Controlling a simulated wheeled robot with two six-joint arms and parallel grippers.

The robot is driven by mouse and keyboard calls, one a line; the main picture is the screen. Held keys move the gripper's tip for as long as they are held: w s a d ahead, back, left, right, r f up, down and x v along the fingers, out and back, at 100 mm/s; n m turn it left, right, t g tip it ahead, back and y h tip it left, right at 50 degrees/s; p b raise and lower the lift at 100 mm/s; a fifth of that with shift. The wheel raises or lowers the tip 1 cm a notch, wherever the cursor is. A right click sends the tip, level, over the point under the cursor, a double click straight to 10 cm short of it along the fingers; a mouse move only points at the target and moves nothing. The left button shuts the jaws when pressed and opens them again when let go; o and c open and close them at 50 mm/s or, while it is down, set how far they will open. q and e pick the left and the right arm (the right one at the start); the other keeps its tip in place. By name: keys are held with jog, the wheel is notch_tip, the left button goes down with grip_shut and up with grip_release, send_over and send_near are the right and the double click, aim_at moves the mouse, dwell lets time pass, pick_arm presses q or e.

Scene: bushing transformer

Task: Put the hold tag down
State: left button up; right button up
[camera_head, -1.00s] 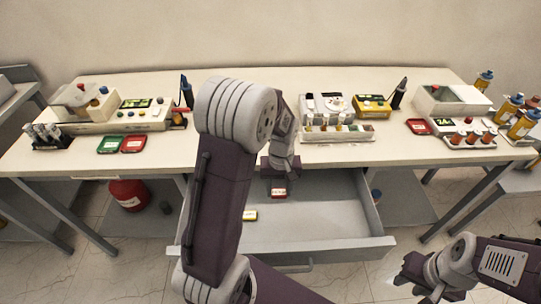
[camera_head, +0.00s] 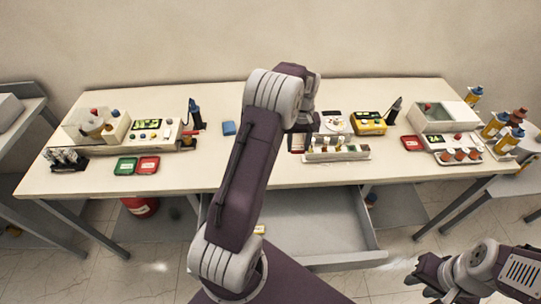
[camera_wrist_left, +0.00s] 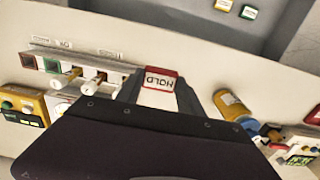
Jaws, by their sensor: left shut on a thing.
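The hold tag is a small red-and-white block marked HOLD, seen in the left wrist view (camera_wrist_left: 160,79). My left gripper (camera_wrist_left: 158,88) is shut on it, with a finger on each side. In the head view the tag (camera_head: 297,143) shows as a small red patch under my left gripper (camera_head: 302,138). It is over the table, just left of the white rack (camera_head: 337,153); whether it touches the tabletop cannot be told. My right gripper (camera_head: 428,272) is low at the right, away from the table; its jaws are not clear.
The open drawer (camera_head: 320,225) is below the table's front edge; yellow (camera_wrist_left: 223,5) and green (camera_wrist_left: 249,12) tags lie inside. Green (camera_head: 126,165) and red (camera_head: 148,164) tags lie at left. A yellow meter (camera_head: 369,123) stands behind the rack. Bare tabletop (camera_head: 222,165) lies left of my gripper.

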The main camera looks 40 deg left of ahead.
pick_arm(q)
jog(key=a+f, duration=0.2)
jog(key=a, duration=0.1)
jog(key=s+a+f+p, duration=0.1)
jog(key=a+f, duration=0.1)
jog(key=a, duration=0.2)
jog(key=s+a+f+p, duration=0.1)
jog(key=a+f, duration=0.1)
jog(key=a, duration=0.1)
jog(key=shift+s+a+f, duration=0.1)
jog(key=shift+a+f, duration=0.15)
jog(key=shift+a, duration=0.15)
notch_tip(320, 180, down, 4)
jog(key=shift+r+p, duration=0.2)
jog(key=shift+p, duration=0.7)
jog(key=shift+f, duration=0.3)
jog(key=o, duration=0.9)
jog(key=shift+f, duration=0.15)
jog(key=o, duration=0.4)
